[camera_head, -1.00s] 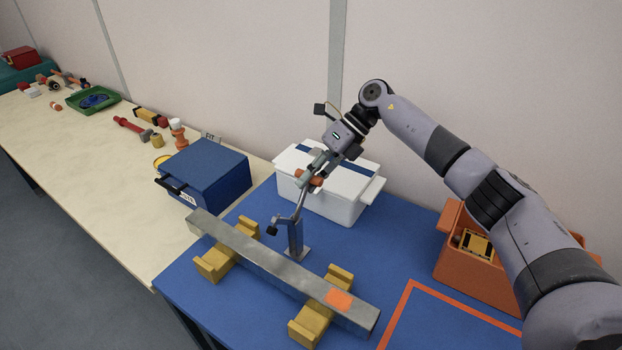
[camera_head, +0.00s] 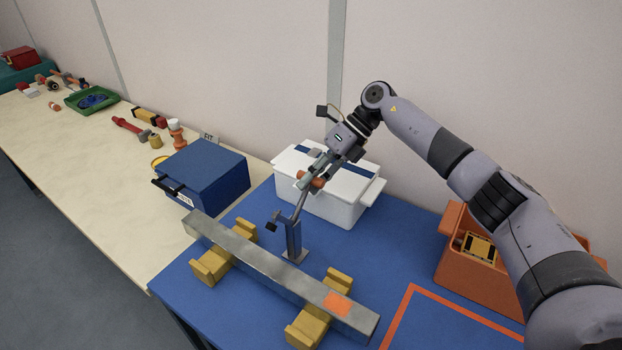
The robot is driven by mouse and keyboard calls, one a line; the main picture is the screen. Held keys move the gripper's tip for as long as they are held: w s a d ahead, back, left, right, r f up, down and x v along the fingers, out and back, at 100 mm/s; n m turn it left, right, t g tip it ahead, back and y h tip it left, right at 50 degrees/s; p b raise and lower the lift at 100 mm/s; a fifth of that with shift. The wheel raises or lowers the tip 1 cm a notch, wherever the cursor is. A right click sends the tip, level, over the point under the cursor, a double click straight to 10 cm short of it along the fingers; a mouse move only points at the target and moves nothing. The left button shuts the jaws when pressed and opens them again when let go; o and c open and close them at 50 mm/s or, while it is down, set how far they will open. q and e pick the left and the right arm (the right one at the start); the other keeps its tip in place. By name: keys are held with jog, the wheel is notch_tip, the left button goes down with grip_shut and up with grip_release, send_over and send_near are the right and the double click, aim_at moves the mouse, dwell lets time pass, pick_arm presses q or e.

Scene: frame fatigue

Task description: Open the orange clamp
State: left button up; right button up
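The clamp (camera_head: 293,236) stands on the blue table beside a grey metal beam. It has a blue-grey post on a small base plate, a dark-tipped arm toward the beam and a raised metal lever with an orange grip (camera_head: 318,182). My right gripper (camera_head: 310,179) is at the top of the lever, with its fingers around or beside the orange grip. The fingers are small and partly overlap the grip, so I cannot tell how tightly they close. My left gripper is not in view.
The grey beam (camera_head: 262,262) rests on two yellow supports (camera_head: 212,264). A white box (camera_head: 340,204) stands close behind the clamp, a blue box (camera_head: 206,170) to the left and an orange bin (camera_head: 470,272) to the right. The orange-outlined area (camera_head: 450,325) is clear.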

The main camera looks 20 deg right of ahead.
jog(key=shift+o, duration=1)
jog(key=v, duration=1.2)
jog(key=shift+s+a, duration=0.1)
